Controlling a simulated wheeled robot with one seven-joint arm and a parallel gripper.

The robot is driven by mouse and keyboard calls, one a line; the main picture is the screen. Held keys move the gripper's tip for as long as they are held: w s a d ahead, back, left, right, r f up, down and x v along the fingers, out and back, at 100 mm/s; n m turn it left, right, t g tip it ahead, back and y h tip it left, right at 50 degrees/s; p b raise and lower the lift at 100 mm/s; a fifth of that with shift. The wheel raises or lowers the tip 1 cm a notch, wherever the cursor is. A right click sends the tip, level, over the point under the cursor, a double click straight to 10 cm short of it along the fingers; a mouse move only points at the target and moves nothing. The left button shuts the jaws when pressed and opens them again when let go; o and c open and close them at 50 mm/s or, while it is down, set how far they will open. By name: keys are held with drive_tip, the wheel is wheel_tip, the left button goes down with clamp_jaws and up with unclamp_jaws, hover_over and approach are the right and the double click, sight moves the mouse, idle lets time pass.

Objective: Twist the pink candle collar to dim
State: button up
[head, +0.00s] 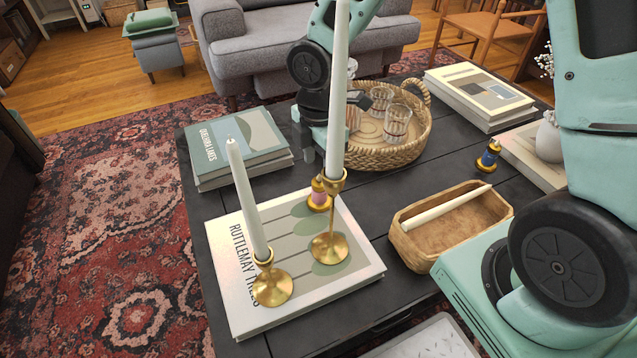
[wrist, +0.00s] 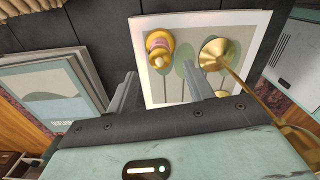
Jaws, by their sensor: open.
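The pink candle collar (head: 319,195) is a small gold piece with a pink band. It stands on the Ruttlemay Trees book (head: 230,250), near its back edge, behind the taller brass holder. In the wrist view the pink collar (wrist: 159,45) lies beyond the space between my fingers, apart from both. My gripper (head: 314,150) is open and empty, above and behind the collar, partly hidden by a white candle. In the wrist view my gripper (wrist: 160,90) shows its two fingers spread.
Two brass holders with tall white candles (head: 247,200) (head: 339,90) stand close in front on the book. A blue-banded piece (head: 488,155), a wooden box (head: 425,262) with a candle, and a wicker tray (head: 395,157) with glasses share the dark table.

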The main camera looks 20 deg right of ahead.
sight(319, 176)
drive_tip(key=shift+f+b, duration=0.65)
drive_tip(key=shift+f, duration=1.5)
drive_tip(key=shift+c, duration=0.3)
drive_tip(key=c, duration=0.9)
drive_tip(key=m+p, duration=0.3)
drive_tip(key=m, duration=0.2)
drive_tip(key=shift+r, duration=0.15)
drive_tip(key=m+p, duration=0.2)
drive_tip(key=m, duration=0.4)
drive_tip(key=shift+w+m+p, duration=0.1)
drive_tip(key=shift+m+p, duration=0.25)
drive_tip(key=shift+m, duration=0.05)
